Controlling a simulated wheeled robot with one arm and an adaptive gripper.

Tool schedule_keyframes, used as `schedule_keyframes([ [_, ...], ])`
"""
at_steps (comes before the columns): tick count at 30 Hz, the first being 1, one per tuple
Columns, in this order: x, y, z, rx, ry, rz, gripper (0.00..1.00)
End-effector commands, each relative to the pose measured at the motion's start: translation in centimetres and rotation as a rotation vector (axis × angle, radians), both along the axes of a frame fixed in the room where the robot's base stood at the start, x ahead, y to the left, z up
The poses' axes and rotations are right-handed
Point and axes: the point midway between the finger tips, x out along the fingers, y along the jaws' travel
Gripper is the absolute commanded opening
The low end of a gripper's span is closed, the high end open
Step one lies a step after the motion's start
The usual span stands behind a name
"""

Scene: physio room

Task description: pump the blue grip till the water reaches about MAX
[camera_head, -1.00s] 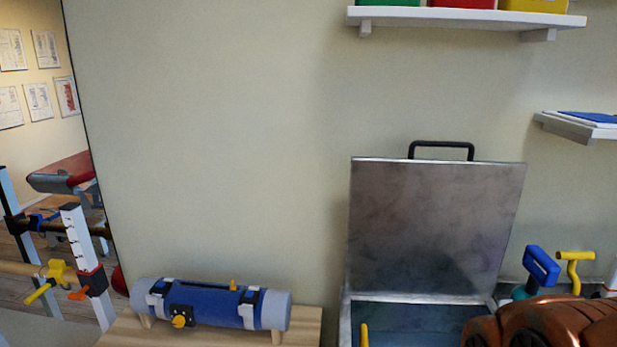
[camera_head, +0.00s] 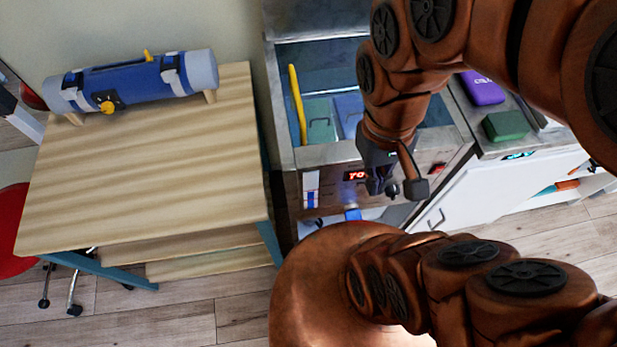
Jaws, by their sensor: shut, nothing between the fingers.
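A steel tank (camera_head: 325,154) with water in it stands right of centre. On its front is a small upright gauge strip (camera_head: 311,189), white above and blue below, with a little red; its markings are too small to read. My gripper (camera_head: 394,188) is shut and empty, hanging in front of the tank's front face, right of the gauge.
A wooden table (camera_head: 150,180) with a blue roller (camera_head: 135,82) stands left. A yellow handle (camera_head: 297,103) and a green pack (camera_head: 319,121) are in the tank. A purple box (camera_head: 482,88) and a green block (camera_head: 506,126) lie on the right counter. A red display (camera_head: 357,175) glows on the tank front.

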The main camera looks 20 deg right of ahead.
Motion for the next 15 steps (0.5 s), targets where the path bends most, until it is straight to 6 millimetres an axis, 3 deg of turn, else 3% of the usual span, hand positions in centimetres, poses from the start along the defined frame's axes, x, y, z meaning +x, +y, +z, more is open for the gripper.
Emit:
schedule_keyframes([
  [10,0.2,0.0,0.1,0.001,-0.002,0.003,0.0],
  [15,2.4,0.3,1.1,0.023,-0.039,0.033,0.0],
])
